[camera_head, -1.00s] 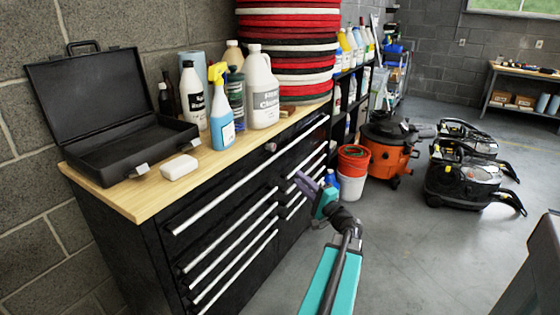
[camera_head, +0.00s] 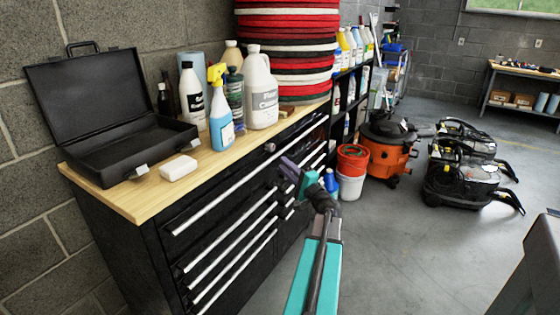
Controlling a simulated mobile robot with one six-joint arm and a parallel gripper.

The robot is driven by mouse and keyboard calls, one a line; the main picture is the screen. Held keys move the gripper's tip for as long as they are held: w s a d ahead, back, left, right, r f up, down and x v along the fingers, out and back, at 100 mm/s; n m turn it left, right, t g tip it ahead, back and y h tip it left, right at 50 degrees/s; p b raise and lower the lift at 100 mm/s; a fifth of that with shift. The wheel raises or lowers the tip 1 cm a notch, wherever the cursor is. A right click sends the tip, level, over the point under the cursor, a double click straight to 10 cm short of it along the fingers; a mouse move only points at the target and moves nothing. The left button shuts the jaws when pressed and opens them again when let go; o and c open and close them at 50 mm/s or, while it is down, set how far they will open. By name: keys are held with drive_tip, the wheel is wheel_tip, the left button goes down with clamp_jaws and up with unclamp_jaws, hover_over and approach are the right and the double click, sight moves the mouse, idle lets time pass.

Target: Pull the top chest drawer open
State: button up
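The black tool chest (camera_head: 145,240) has a wooden top and several drawers with long silver handles. The top drawer (camera_head: 215,195) is shut, and its long handle (camera_head: 235,187) runs along its upper edge. My gripper (camera_head: 287,167), with purple fingers, is close in front of the right half of the chest, just below the top handle in the picture. My gripper and arm hide part of the chest's right side. I cannot tell whether the fingers touch the handle, or whether they are open or shut.
On the chest stand an open black case (camera_head: 110,145), a white block (camera_head: 178,168), several bottles and a stack of red, black and white pads (camera_head: 290,50). Buckets (camera_head: 351,185) and an orange vacuum (camera_head: 388,155) stand to the right.

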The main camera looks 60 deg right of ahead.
drive_tip(key=shift+x, duration=2.25)
clamp_jaws()
